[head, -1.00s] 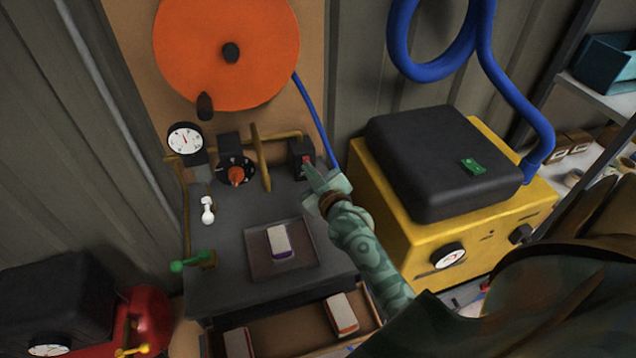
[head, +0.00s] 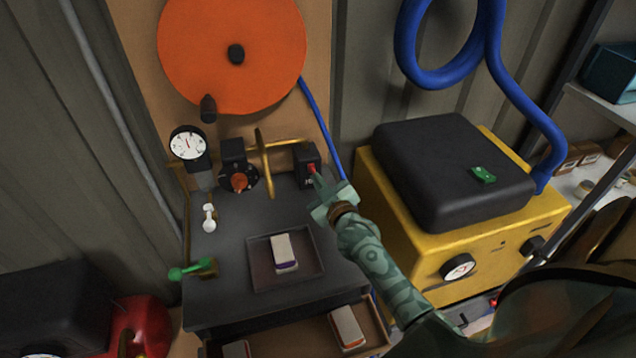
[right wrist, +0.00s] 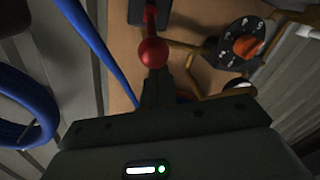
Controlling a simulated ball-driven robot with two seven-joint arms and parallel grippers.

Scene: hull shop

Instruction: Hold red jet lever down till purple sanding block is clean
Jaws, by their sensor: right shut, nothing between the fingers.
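The red jet lever (head: 311,168) is a red knob at a black box on the bench's back right. In the right wrist view its red ball (right wrist: 152,52) shows just beyond the fingertips. My right gripper (head: 317,182) is shut and empty, its tips close to the knob; I cannot tell if they touch. Its fingers also show in the right wrist view (right wrist: 158,90). The purple sanding block (head: 285,253) lies in a shallow dark tray (head: 262,282), with a pale whitish top and purple along its lower edge. My left gripper is not in view.
A dial with an orange knob (head: 239,181), a gauge (head: 188,143), a white lever (head: 209,218) and a green lever (head: 190,271) are left of the red lever. A yellow machine (head: 420,270) stands right of my forearm. An open drawer (head: 290,338) below holds other blocks.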

